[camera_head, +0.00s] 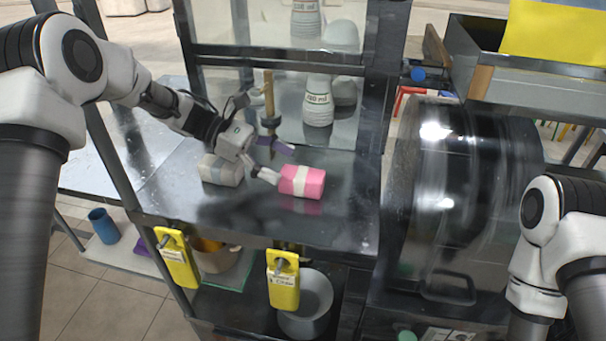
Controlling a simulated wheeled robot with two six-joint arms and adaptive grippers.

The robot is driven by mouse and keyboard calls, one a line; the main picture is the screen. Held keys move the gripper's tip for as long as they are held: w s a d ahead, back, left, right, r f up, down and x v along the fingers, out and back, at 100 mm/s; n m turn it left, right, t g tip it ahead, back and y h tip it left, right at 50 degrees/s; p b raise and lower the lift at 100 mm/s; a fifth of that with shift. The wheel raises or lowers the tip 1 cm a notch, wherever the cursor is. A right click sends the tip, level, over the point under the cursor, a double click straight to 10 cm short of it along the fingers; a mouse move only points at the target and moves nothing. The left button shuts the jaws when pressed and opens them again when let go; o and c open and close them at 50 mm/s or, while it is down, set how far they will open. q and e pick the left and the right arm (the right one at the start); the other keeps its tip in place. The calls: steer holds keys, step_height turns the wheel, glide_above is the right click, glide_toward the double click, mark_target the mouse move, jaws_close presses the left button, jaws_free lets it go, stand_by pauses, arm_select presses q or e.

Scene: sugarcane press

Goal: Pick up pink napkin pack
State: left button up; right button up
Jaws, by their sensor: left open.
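The pink napkin pack (312,183), wrapped with a pale band, lies on the dark shiny counter (240,218). My left gripper (276,163) comes in from the left and is open. One fingertip is at the left end of the pack; I cannot tell whether it touches. The other finger is farther back, above the counter. Nothing shows between the fingers. My right arm is at the right edge, and its gripper is out of the picture.
A pale pack (220,170) lies left of the pink one, beneath my left gripper. A wooden-handled tool (269,105) and a white bottle (318,101) stand behind. Yellow tags (283,281) hang at the front edge. A large dark drum (450,190) stands right.

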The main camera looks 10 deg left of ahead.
mark_target(303, 173)
arm_select(q)
steer(key=p+x, duration=0.1)
steer(key=x, duration=0.3)
steer(key=shift+d, duration=0.35)
steer(key=shift+c, duration=0.7)
steer(key=c, duration=1.2)
steer(key=shift+o, duration=0.2)
steer(key=shift+r, duration=0.15)
